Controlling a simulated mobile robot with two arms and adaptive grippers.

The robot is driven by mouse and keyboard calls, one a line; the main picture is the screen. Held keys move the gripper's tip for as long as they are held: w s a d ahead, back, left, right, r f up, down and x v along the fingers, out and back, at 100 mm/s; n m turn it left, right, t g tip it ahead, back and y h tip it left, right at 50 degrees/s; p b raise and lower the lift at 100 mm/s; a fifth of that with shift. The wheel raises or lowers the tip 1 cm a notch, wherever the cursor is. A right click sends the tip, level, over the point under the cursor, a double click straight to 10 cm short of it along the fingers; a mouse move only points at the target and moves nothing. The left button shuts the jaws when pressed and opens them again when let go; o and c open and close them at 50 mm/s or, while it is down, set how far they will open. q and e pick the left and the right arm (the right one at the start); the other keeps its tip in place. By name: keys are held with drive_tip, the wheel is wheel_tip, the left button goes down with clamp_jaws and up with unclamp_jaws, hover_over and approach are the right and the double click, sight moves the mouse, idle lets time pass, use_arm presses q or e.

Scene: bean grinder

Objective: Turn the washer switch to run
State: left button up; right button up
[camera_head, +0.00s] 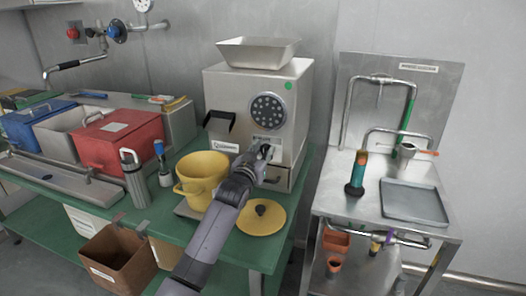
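My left gripper (265,153) is up against the lower front of the steel grinder (230,100), just below the round perforated grille (267,110) and beside small labels. Its fingers are small and partly hidden, so I cannot tell whether they hold anything. No switch clearly marked for a washer shows; one may be hidden behind the gripper. My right gripper is not in view.
A yellow pot (197,186) stands left of my forearm, and a yellow lid (262,219) lies to its right. A steel flask (134,180) and a red bin (117,142) are at the left. A grey tray (414,205) and a teal-orange tool (356,174) sit on the right unit.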

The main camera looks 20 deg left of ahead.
use_arm(q)
drive_tip(key=shift+w, duration=0.15)
clamp_jaws()
idle(0.4)
